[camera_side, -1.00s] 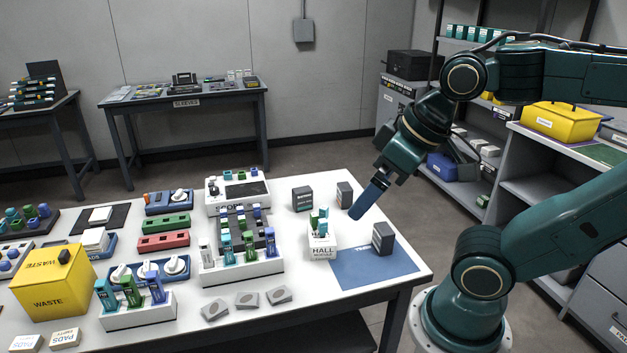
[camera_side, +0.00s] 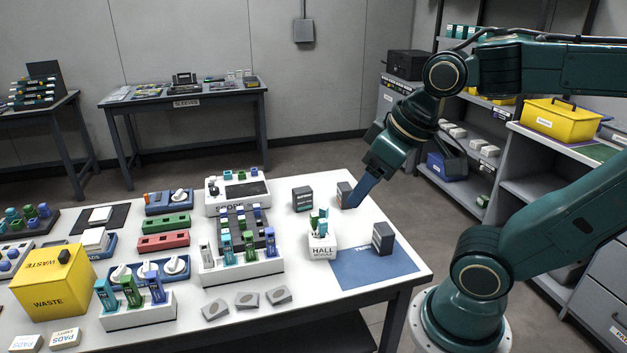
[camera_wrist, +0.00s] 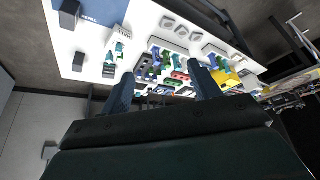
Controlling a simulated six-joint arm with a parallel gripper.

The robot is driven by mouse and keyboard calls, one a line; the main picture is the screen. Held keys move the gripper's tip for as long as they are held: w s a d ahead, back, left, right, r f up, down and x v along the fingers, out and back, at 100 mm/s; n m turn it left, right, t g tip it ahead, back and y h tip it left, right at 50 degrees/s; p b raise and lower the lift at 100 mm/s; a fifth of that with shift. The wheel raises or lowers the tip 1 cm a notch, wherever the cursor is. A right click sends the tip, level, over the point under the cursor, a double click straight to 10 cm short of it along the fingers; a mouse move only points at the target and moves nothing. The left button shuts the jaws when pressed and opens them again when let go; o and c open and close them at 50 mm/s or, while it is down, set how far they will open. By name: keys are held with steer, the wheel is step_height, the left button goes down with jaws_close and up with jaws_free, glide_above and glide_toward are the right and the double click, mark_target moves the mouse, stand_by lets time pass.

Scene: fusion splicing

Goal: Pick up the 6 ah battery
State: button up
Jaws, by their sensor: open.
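Three dark grey battery-like blocks are on the white table: a back-left one (camera_side: 303,198), a back-right one (camera_side: 344,192) and one on the blue mat (camera_side: 383,238). Their labels are too small to read, so I cannot tell which is the 6 Ah battery. The wrist view shows the mat block (camera_wrist: 70,14), the back-right block (camera_wrist: 78,61) and the back-left block (camera_wrist: 109,70). My gripper (camera_side: 354,203) is open and tilted, its fingers overlapping the back-right block's right side in the side view. In the wrist view nothing sits between its fingertips (camera_wrist: 160,71).
A white holder marked HALL (camera_side: 322,250) with green pieces stands among the blocks. The blue mat (camera_side: 355,272) covers the front right corner. Racks of coloured parts and a yellow waste box (camera_side: 50,290) fill the left. The table's right edge is close.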

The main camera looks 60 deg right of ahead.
steer(key=w+d+f+m+g, duration=0.2)
steer(key=w+d+f+m, duration=0.1)
steer(key=w+d, duration=0.3)
steer(key=m+g, duration=0.3)
steer(key=m, duration=0.3)
glide_above(384, 228)
step_height(384, 228, down, 15)
steer(key=shift+f, duration=0.15)
steer(key=shift+f, duration=4.2)
steer(key=shift+f, duration=0.15)
steer(key=shift+d+f, duration=0.1)
steer(key=shift+f, duration=2.35)
